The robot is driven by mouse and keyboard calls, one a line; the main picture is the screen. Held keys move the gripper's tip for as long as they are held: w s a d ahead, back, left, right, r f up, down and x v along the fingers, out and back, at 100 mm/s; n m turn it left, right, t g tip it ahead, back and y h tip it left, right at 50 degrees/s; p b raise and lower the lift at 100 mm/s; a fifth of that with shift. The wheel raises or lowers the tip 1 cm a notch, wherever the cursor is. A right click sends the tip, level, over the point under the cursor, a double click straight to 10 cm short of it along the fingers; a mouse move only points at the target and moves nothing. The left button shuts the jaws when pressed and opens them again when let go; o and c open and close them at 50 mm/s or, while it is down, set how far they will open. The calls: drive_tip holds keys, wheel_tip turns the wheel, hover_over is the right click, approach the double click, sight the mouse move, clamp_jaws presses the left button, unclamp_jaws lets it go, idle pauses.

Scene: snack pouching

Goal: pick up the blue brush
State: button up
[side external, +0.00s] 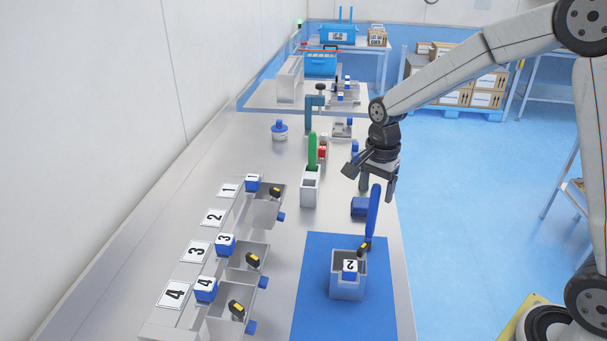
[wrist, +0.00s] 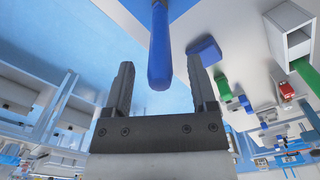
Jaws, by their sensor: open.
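The blue brush (side external: 374,212) stands nearly upright with its long blue handle up, at the back right corner of a grey bin (side external: 346,288). Its lower end is hidden or too small to make out, so I cannot tell whether it stands in the bin or behind it. My gripper (side external: 371,183) is open and empty near the top of the handle. In the wrist view the blue brush (wrist: 160,45) reaches toward the space between the fingers of my gripper (wrist: 160,66). I cannot tell if they touch.
The bin holds a blue block marked 2 and stands on a blue mat (side external: 312,315). A white holder (side external: 310,190) with a green-handled tool (side external: 312,150) and a blue object (side external: 361,207) stand nearby. Several grey bins with scoops line the left. Open floor lies right.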

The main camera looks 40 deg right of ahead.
sight(372, 219)
drive_tip(key=shift+f, duration=1.25)
clamp_jaws()
